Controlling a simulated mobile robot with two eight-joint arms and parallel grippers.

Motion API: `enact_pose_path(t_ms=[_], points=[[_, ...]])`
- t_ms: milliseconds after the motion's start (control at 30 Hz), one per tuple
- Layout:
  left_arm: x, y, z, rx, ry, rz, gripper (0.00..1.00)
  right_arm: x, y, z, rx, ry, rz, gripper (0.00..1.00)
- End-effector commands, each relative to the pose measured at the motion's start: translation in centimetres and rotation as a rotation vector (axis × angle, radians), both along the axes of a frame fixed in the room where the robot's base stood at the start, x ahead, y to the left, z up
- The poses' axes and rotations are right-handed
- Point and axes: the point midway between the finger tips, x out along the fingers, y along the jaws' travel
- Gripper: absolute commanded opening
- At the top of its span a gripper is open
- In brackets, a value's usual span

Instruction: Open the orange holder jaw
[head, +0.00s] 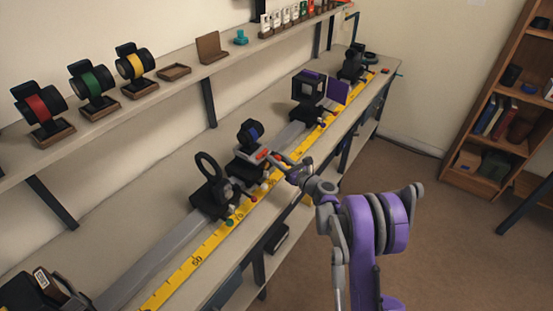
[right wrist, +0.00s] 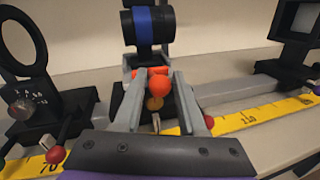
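The holder with the blue-banded lens (head: 250,133) stands on the bench rail; the blue-banded lens (right wrist: 152,25) is also at the top of the right wrist view. Below it are the orange jaw parts, with a round orange knob (right wrist: 159,86) in front. My right gripper (right wrist: 160,85) reaches in at this holder from the front; it also shows in the head view (head: 268,156). Its two grey fingers stand apart, one on each side of the orange knob. I cannot tell whether either finger touches it. My left gripper is not in view.
A holder with an empty ring (head: 208,175) stands close on the left, and a dark square-framed unit (head: 309,86) farther along the rail. A yellow scale (head: 190,262) runs along the bench front. The wall shelf (head: 175,88) bears red, green and yellow lenses.

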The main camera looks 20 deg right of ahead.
Motion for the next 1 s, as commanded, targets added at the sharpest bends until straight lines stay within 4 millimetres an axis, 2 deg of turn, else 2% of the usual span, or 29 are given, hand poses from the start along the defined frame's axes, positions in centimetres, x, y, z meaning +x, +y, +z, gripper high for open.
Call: enact_pose_path(t_ms=[33,100,467,567,900,1000], points=[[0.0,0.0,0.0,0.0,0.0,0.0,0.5,0.0,0.0,0.0,0.0,0.0,0.0,0.52],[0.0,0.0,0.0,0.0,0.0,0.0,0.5,0.0,0.0,0.0,0.0,0.0,0.0,0.61],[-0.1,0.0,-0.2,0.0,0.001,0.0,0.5,-0.5,-0.3,-0.1,0.0,0.001,-0.001,0.61],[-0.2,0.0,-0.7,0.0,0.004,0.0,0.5,-1.7,-0.8,-0.2,-0.001,0.001,-0.003,0.61],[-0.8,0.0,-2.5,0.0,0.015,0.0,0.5,-7.8,-3.6,-0.2,-0.001,0.001,-0.003,0.61],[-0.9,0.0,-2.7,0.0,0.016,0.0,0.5,-9.0,-4.2,-0.1,-0.001,0.001,-0.003,0.61]])
